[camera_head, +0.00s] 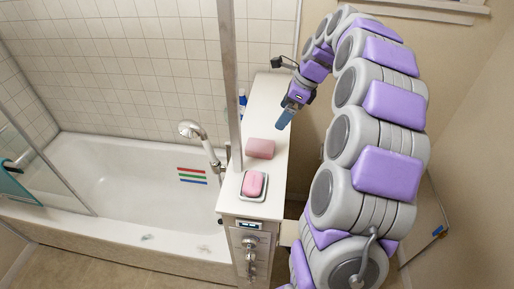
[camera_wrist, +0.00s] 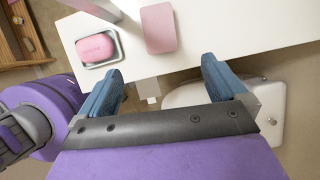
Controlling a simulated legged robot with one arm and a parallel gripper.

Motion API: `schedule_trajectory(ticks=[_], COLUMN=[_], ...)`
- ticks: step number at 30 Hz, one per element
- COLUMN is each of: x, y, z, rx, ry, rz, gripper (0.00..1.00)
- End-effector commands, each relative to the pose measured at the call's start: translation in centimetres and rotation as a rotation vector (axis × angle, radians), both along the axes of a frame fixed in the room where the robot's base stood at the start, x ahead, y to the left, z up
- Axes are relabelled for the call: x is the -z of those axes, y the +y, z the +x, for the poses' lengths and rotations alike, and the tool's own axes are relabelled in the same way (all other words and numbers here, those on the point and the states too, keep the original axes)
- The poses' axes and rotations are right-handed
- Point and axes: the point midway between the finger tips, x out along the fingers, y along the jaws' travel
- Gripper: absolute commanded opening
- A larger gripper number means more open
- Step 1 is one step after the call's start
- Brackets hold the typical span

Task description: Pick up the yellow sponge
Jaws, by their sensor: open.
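No yellow sponge shows in either view. A pink, sponge-like block (camera_head: 260,148) lies on the white counter; it also shows at the top of the wrist view (camera_wrist: 158,28). A rounded pink soap bar (camera_head: 253,184) lies in a small dish (camera_head: 241,194) at the counter's near end; the bar also shows in the wrist view (camera_wrist: 95,47). My gripper (camera_head: 284,119) is above the counter, beyond and right of the block. In the wrist view its two blue fingers (camera_wrist: 162,68) are apart, with nothing between them. The block is ahead of the fingertips, untouched.
The narrow white counter (camera_head: 270,105) runs beside the bathtub (camera_head: 120,205). A metal post (camera_head: 229,80) rises at its left edge, near a hand shower (camera_head: 190,130). Small bottles (camera_head: 243,98) stand behind the post. The counter top right of the block is clear in the wrist view.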

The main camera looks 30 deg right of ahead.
Motion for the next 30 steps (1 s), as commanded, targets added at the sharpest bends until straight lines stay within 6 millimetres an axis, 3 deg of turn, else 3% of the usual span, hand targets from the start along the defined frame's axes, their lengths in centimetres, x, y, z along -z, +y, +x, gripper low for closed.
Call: schedule_trajectory(ticks=[15, 25, 30], x=[9.0, 10.8, 12.9], y=[3.0, 3.6, 4.4], z=[2.2, 2.8, 3.5], rx=[-0.007, -0.007, -0.008], ry=[0.002, 0.002, 0.004], rz=[0.002, 0.000, 0.002], gripper=[0.99, 0.99, 0.99])
